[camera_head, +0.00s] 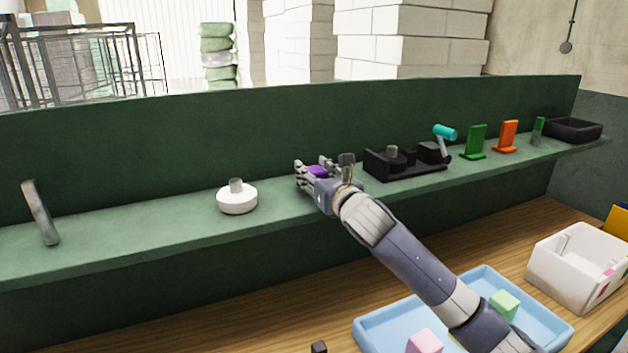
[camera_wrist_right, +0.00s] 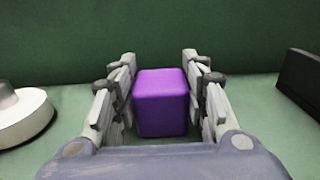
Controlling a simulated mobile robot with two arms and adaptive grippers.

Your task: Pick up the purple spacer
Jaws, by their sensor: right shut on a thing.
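The purple spacer (camera_wrist_right: 161,102) is a small block with rounded edges, between the two fingers of my right gripper (camera_wrist_right: 160,100) in the right wrist view. In the head view the spacer (camera_head: 318,171) shows only in part, the rest hidden by my right gripper (camera_head: 317,172). The gripper is shut on it at the green shelf (camera_head: 275,219). I cannot tell whether the spacer touches the shelf. My left gripper is not in view.
A white round piece with a grey knob (camera_head: 237,201) stands left of the gripper, a black fixture (camera_head: 405,172) right of it. Green and orange stands and a black tray (camera_head: 572,130) are farther right. The green back wall rises behind. A blue tray (camera_head: 380,331) lies below.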

